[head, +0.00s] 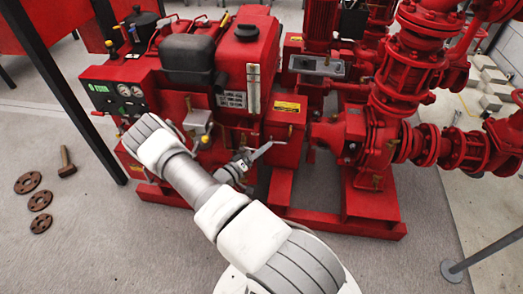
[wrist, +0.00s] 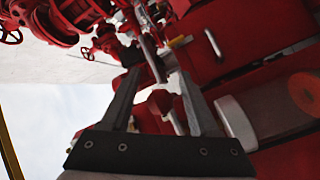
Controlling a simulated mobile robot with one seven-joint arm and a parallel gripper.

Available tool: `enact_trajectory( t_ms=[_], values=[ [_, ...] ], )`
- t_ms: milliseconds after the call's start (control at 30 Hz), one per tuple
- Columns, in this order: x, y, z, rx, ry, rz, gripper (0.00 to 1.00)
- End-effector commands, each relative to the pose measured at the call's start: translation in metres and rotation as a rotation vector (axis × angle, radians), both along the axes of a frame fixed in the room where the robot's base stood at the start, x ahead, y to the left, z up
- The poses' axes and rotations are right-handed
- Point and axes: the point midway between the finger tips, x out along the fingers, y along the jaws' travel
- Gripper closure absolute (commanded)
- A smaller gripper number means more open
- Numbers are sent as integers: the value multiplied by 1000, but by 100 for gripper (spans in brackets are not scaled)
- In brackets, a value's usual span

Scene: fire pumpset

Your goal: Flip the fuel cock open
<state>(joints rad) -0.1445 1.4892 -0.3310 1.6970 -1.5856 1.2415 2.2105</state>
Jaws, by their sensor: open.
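In the head view my gripper (head: 262,151) is beside the red engine's lower front, partly hidden by my white arm. In the wrist view my gripper (wrist: 152,77) shows two dark, separated fingers and is open. A small red rounded part (wrist: 159,102) and a grey metal bar (wrist: 151,55) appear between or beyond the fingers. I cannot tell whether either belongs to the fuel cock, nor whether the fingers touch them. I cannot pick out the fuel cock for certain in either view.
The red engine (head: 250,55) carries a gauge panel (head: 118,95) at left. Red pump pipework (head: 400,60) stands at right. The red base frame (head: 340,224) runs along the floor. Rusty discs (head: 40,200) and a hammer-like tool (head: 67,162) lie at left. Floor in front is clear.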

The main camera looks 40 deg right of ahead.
Motion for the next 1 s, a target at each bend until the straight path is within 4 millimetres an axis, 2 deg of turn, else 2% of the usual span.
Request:
enact_trajectory(
  t_ms=[67, 400, 767, 1000],
  values=[
    [0, 0, 0, 0, 0, 0, 39],
    [0, 0, 0, 0, 0, 0, 100],
    [0, 1, 0, -11, 14, 1, 100],
    [0, 1, 6, -79, 93, 2, 100]
  ],
)
